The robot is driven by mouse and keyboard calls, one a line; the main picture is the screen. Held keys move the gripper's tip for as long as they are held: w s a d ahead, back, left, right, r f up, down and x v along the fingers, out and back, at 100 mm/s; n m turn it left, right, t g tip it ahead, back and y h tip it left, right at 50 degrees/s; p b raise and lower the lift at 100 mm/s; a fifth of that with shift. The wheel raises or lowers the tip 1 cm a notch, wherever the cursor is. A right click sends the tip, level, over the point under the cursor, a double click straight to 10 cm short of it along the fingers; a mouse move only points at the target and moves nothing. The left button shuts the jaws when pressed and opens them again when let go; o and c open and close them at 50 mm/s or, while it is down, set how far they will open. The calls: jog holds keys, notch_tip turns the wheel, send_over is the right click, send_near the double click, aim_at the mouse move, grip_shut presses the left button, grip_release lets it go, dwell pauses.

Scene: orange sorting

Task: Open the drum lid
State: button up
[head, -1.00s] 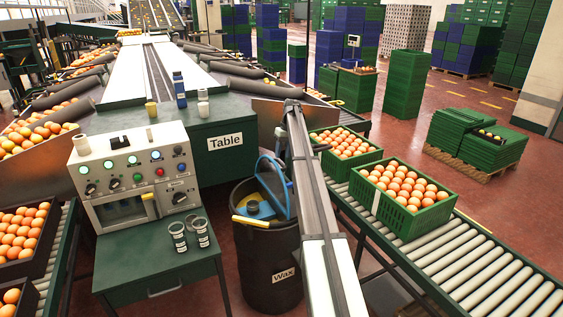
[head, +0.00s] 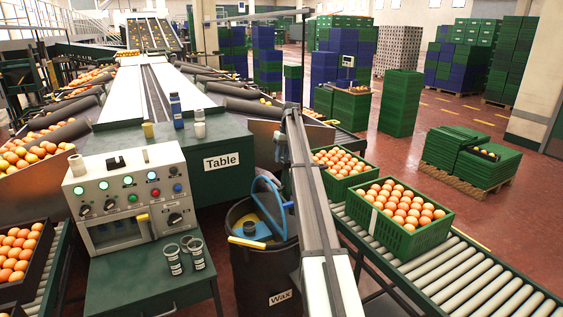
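The dark drum (head: 262,272) labelled "Wax" stands on the floor right of the small green table. A blue curved piece (head: 270,203) stands tilted at its top, with a smaller blue part (head: 249,229) and a yellow bar (head: 246,242) at the front rim. I cannot tell which of these belongs to the lid. A long grey and white beam hides the drum's right side. A small grey-blue piece (head: 281,148) sits beside the beam's far end. I cannot make out gripper fingers there or tell whether anything is held.
The control panel (head: 128,195) and two small cups (head: 182,256) stand on the green table (head: 135,285), left of the drum. A roller conveyor (head: 455,278) on the right carries green crates (head: 420,235) of oranges. Red floor beyond it is partly clear.

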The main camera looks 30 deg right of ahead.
jog(key=m, duration=0.3)
jog(key=shift+s+m, duration=0.2)
jog(key=shift+m, duration=0.1)
jog(key=c, duration=0.4)
jog(key=m, duration=0.3)
jog(key=shift+s+y, duration=0.15)
jog(key=shift+y, duration=0.15)
grip_shut()
jog(key=s+a+f+m+y, duration=0.1)
jog(key=f+m, duration=0.3)
jog(key=m, duration=1)
jog(key=s+a+f+m+y, duration=0.1)
jog(key=f+m, duration=0.3)
jog(key=m, duration=1.1)
jog(key=shift+s+a+f, duration=0.3)
jog(key=shift+a, duration=0.6)
